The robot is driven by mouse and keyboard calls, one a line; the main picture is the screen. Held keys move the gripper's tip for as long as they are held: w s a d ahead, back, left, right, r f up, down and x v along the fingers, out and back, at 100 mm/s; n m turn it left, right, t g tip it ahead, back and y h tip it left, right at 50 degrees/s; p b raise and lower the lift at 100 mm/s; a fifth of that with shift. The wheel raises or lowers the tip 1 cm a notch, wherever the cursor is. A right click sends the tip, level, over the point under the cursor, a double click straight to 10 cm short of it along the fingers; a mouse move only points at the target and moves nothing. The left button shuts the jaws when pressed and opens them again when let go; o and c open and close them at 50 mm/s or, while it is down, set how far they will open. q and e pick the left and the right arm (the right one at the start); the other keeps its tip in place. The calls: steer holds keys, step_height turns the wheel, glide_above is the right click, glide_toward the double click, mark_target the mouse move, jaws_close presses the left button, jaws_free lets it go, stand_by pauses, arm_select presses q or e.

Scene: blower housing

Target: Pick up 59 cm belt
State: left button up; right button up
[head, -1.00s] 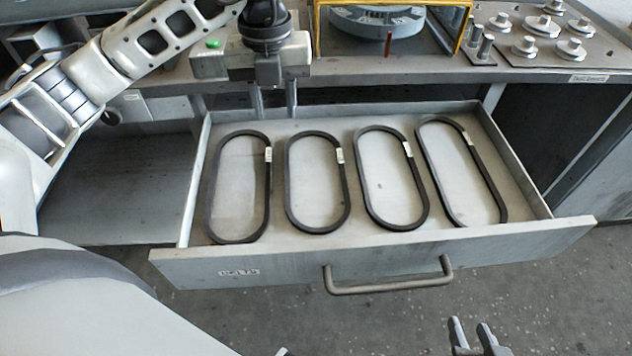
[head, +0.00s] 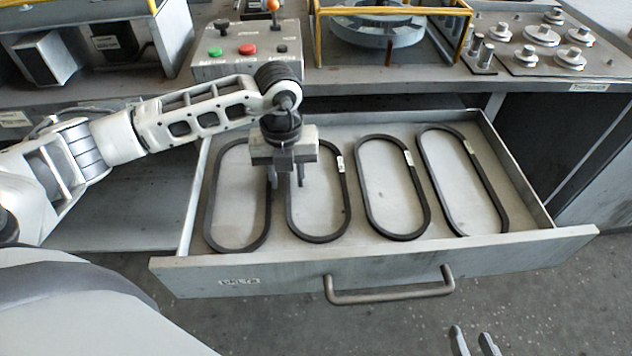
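Several black oval belts lie flat side by side in the open drawer: a leftmost belt (head: 208,210), a second belt (head: 290,212), a third belt (head: 365,195) and a rightmost belt (head: 439,190). White tags show on the belts except the leftmost, whose tag is hidden by my gripper. The tags are too small to read, so I cannot tell which is 59 cm. My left gripper (head: 286,180) is open and empty, pointing down over the leftmost belt's right side and the second belt's left side. My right gripper (head: 474,342) is open and empty at the bottom edge, outside the drawer.
The drawer (head: 375,265) has raised walls and a front handle (head: 390,294). Behind it is a bench with a button box (head: 248,50), a yellow-framed housing (head: 385,28) and a plate of metal knobs (head: 540,45). Open floor lies in front.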

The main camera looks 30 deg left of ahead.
arm_select(q)
steer(key=shift+f, duration=0.55)
jaws_close()
steer(key=shift+r, duration=0.1)
